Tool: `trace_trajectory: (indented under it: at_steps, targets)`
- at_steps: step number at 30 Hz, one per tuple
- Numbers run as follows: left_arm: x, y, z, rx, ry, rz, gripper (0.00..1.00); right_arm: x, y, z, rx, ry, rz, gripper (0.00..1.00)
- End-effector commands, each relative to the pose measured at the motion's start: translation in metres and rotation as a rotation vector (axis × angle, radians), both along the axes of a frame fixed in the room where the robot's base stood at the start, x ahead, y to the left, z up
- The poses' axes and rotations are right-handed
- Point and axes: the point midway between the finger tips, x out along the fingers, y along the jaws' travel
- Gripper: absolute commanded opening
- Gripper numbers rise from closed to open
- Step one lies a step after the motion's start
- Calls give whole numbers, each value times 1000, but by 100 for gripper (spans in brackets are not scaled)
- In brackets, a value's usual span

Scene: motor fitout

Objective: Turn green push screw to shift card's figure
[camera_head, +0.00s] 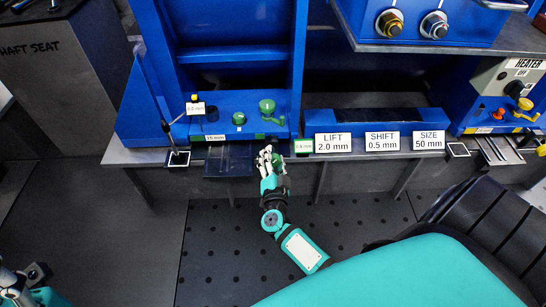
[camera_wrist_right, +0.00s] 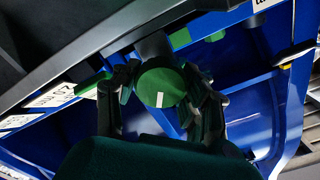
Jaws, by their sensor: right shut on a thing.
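The green push screw (camera_wrist_right: 155,90) shows in the right wrist view as a round green knob with a white mark on its face. My right gripper (camera_wrist_right: 165,95) is shut on it, with dark fingers on both sides. In the head view my right gripper (camera_head: 268,156) is at the front edge of the blue machine, and the green knob (camera_head: 279,161) is mostly hidden by the fingers. The shift card (camera_head: 382,141) reads "SHIFT 0.5 mm". A small green-edged tag (camera_head: 303,147) sits just right of the gripper. My left gripper's fingers do not show.
The lift card (camera_head: 333,143) reads "2.0 mm" and the size card (camera_head: 428,140) reads "50 mm". Other green knobs (camera_head: 267,107) stand on the blue machine (camera_head: 210,127) behind my gripper. A heater box (camera_head: 503,80) is at right. The dark floor in front is clear.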

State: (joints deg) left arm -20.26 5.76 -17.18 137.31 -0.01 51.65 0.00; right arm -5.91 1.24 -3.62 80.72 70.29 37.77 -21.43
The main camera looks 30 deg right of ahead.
Motion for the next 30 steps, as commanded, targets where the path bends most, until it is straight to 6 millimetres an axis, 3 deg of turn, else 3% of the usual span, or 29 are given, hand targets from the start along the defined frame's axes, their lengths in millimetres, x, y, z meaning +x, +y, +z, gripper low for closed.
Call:
trace_trajectory:
  at_steps: [12, 29, 30]
  targets:
    - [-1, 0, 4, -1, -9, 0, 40, -1, 0, -2, 174, -103, -1, 11]
    - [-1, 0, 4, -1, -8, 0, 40, -1, 1, -2, 198, -117, 1, 11]
    - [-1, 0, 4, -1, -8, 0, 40, -1, 0, -2, 198, -117, 0, 48]
